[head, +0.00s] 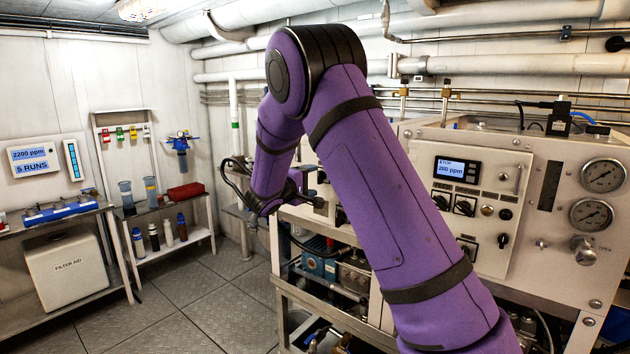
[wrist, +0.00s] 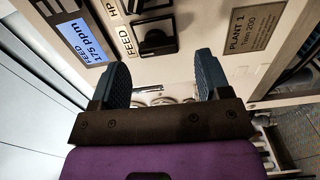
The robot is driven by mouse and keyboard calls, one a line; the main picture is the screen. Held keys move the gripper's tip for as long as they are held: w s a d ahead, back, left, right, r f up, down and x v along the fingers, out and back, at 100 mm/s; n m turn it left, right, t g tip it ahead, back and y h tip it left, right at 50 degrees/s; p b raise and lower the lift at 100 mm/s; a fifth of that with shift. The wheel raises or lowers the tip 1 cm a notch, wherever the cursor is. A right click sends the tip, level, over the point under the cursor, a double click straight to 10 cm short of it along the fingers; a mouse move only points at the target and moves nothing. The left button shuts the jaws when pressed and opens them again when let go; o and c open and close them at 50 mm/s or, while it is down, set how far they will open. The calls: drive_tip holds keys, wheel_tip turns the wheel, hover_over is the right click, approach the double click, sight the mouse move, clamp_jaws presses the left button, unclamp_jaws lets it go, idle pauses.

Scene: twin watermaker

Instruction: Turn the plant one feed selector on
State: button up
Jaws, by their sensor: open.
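In the wrist view, the plant one feed selector (wrist: 156,38) is a black knob on a black square base, beside a FEED label on a pale panel. A plate (wrist: 250,30) reading PLANT 1 is to its right. My gripper (wrist: 164,76) is open and empty. Its two blue-grey fingers point toward the panel, just below the selector in the picture, and do not hold it. I cannot tell the exact gap or the knob's setting. In the head view, my purple arm hides most of the plant one panel.
A display (wrist: 82,40) reading FEED 175 ppm sits left of the selector, and another black knob (wrist: 145,5) sits above it. In the head view, a second panel with a display (head: 458,169), knobs and gauges (head: 591,214) stands right of my arm. The floor (head: 180,310) at left is clear.

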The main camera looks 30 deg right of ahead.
drive_tip(key=v, duration=0.8)
